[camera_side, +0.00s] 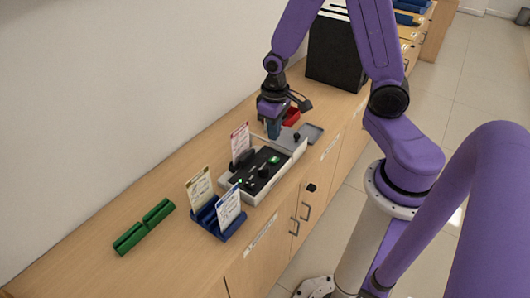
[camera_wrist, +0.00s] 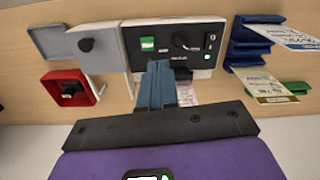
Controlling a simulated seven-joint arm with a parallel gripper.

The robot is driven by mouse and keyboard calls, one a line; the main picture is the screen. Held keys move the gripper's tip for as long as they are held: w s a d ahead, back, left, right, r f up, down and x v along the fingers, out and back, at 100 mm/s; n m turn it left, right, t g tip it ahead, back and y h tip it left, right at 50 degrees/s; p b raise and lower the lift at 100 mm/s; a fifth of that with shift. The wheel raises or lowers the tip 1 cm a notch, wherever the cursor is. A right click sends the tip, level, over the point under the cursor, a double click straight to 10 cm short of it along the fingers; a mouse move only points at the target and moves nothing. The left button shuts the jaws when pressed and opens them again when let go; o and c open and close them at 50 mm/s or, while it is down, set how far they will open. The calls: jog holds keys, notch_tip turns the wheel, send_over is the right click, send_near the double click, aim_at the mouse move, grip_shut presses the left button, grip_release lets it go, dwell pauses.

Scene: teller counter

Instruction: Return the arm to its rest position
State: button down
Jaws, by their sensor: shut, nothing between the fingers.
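My gripper (camera_side: 273,133) points down over the counter, at the back side of the console, in the side view. In the wrist view its blue fingers (camera_wrist: 158,68) are together with nothing between them. The fingertips overlap the edge of the console in that picture; I cannot tell how high above the counter they are. My purple arm reaches in from the right.
The console (camera_wrist: 195,62) has a black panel and a green-lit button. Beside it are a grey box (camera_wrist: 105,47), a red tray (camera_wrist: 53,90), a blue card holder (camera_side: 208,222) and green holders (camera_side: 130,238). A black cabinet (camera_side: 335,50) stands behind. The counter's front left is clear.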

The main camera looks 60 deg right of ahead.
jog(key=s+a+r+n, duration=0.3)
jog(key=s+r+n, duration=0.2)
jog(key=s, duration=0.4)
jog(key=s+a+r+n, duration=0.4)
jog(key=s+r+n, duration=0.2)
jog(key=s, duration=0.3)
jog(key=shift+a+r, duration=0.2)
jog(key=shift+r, duration=0.4)
